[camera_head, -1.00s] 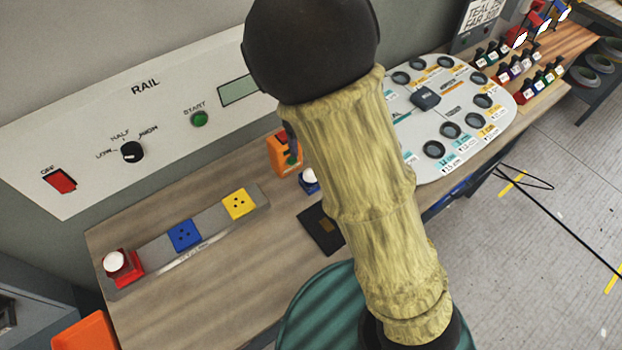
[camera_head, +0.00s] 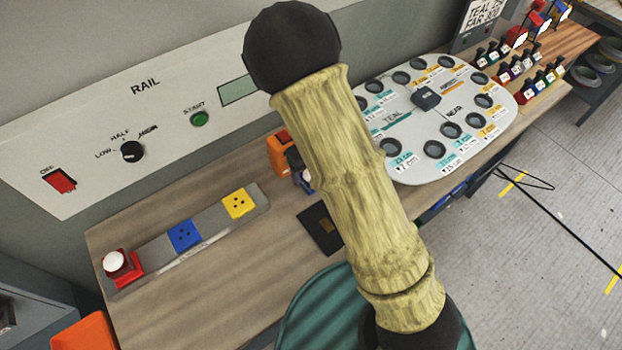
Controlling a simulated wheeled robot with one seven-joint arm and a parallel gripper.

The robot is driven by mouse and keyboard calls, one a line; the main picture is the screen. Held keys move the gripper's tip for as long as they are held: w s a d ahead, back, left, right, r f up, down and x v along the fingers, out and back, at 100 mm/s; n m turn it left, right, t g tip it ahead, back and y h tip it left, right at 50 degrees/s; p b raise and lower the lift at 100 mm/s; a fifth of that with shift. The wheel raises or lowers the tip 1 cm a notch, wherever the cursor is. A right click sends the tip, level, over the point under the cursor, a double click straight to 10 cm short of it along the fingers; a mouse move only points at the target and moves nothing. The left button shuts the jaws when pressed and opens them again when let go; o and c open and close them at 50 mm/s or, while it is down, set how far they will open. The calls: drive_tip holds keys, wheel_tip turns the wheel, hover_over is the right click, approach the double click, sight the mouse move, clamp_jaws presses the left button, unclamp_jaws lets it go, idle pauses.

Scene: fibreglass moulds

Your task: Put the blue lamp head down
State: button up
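A blue piece with a pale top, probably the blue lamp head (camera_head: 305,181), shows as a sliver just left of my arm above the bench. A dark part (camera_head: 295,163), perhaps of my gripper, covers most of it. My raised tan arm hides the rest of that spot, so I cannot tell whether my fingers hold the blue piece or are apart from it. The grey strip (camera_head: 212,227) on the bench carries a blue square socket (camera_head: 185,235) with no lamp on it, a yellow square socket (camera_head: 240,203), and a red base with a white dome (camera_head: 116,261).
An orange block (camera_head: 276,152) stands by the wall panel (camera_head: 100,130), which has a dial and switches. A black pad (camera_head: 321,228) lies on the bench. A pale board with round holes (camera_head: 465,105) is at right. The front of the wooden bench (camera_head: 180,305) is clear.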

drive_tip(key=shift+w+f+p, duration=0.2)
drive_tip(key=shift+f+p, duration=0.15)
drive_tip(key=shift+f, duration=2.2)
drive_tip(key=c, duration=1.2)
wheel_tip(320, 180, up, 10)
drive_tip(key=shift+r, duration=0.1)
